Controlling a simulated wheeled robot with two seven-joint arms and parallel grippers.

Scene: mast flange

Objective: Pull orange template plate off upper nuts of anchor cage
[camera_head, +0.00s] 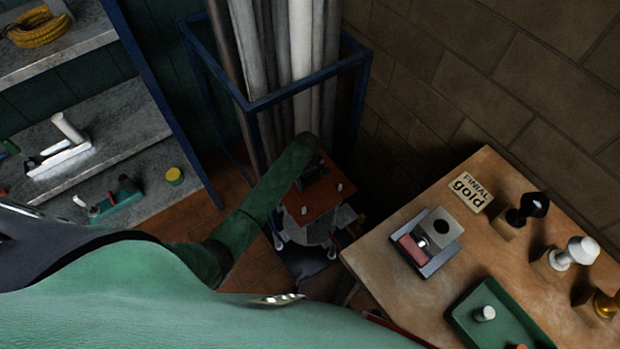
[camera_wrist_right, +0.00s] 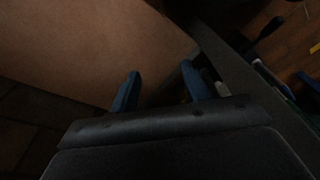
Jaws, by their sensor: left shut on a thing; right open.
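The orange template plate (camera_head: 317,204) lies at the lower centre of the head view, with pale stud ends or nuts showing at its top face. The anchor cage (camera_head: 318,236) is below it, mostly hidden by the plate and my arm. My left gripper (camera_head: 312,173) is at the plate's far part, shut on it; its fingertips are dark and partly hidden by my green-sleeved arm. I cannot tell whether the plate still touches the nuts. My right gripper (camera_wrist_right: 161,86) is open with nothing between its blue fingers in the right wrist view; it does not show in the head view.
A wooden table (camera_head: 390,309) stands at right with a "FINIAL gold" sign (camera_head: 470,192), several finials, a metal block fixture (camera_head: 428,241) and a green tray (camera_head: 461,317). A blue rack (camera_head: 262,104) holding grey poles stands behind the cage. Shelves (camera_head: 110,126) are at left.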

